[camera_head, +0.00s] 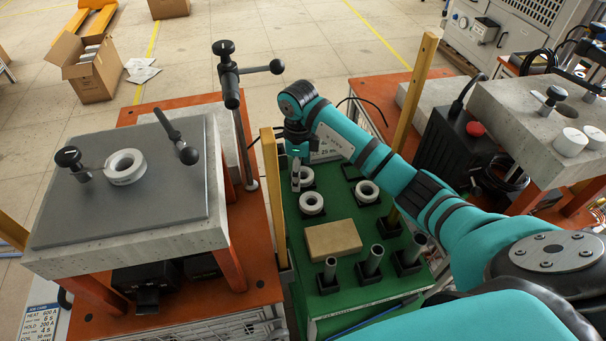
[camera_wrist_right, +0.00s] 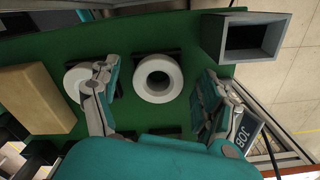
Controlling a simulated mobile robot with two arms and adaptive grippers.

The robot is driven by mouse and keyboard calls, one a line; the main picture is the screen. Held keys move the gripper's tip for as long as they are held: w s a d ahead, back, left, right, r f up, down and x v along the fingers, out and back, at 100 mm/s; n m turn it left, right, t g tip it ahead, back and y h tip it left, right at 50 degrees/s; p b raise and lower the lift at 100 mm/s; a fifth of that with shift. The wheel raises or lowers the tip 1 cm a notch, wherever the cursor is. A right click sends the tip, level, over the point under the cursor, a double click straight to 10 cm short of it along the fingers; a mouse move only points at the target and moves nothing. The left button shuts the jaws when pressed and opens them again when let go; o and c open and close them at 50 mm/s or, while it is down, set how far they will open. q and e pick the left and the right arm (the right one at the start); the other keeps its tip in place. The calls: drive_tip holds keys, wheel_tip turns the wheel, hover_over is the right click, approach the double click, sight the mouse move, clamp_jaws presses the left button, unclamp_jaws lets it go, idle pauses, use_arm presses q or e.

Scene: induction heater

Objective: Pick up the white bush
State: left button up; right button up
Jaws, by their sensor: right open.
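A white bush (camera_wrist_right: 158,78), a thick ring with a round hole, sits on the green tray (camera_wrist_right: 125,128) in the right wrist view. It lies between the spread fingers of my open right gripper (camera_wrist_right: 157,104), which appears apart from it. Another white ring (camera_wrist_right: 77,85) is partly hidden behind one finger. In the head view my right gripper (camera_head: 297,178) points down over a white ring (camera_head: 306,179) at the tray's back left. Two more white rings, a front one (camera_head: 311,203) and a right one (camera_head: 367,190), sit nearby. My left gripper is not in view.
A tan block (camera_head: 333,239) and several grey posts (camera_head: 374,260) stand in front of the rings. Upright wooden posts (camera_head: 272,195) flank the tray. A heater plate (camera_head: 180,205) with another ring (camera_head: 125,167) is at left. An open grey box (camera_wrist_right: 250,40) is near the gripper.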

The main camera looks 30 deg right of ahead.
drive_tip(key=shift+f, duration=0.25)
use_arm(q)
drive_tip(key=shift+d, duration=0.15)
use_arm(e)
drive_tip(key=c, duration=1.4)
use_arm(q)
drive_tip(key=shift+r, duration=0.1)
use_arm(e)
drive_tip(key=shift+d+r, duration=0.1)
drive_tip(key=shift+r, duration=0.05)
